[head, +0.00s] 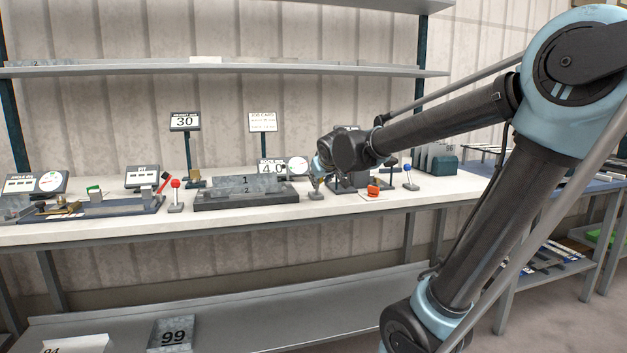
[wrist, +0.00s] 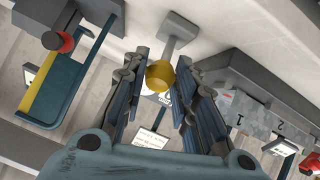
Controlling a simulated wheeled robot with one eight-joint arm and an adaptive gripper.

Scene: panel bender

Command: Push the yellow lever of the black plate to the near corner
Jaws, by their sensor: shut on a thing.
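The yellow lever has a round yellow knob (wrist: 160,75) in the wrist view. Its stem runs up from the knob to a small grey foot (wrist: 181,24) on the white bench top. My gripper (wrist: 163,62) has one finger on each side of the knob and is shut on it. In the head view my gripper (head: 318,182) is low over the bench, just right of the dark block marked 1 and 2 (head: 245,190). The lever's grey foot (head: 316,196) shows under it, and the knob is mostly hidden by the fingers. I cannot tell which part is the black plate.
A red-knobbed lever (head: 175,184) stands left of the dark block. A blue-knobbed lever (head: 408,167) and a red-orange part (head: 373,190) are to the right of my gripper. Several signs and dials stand behind. A shelf (head: 220,70) runs above the bench.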

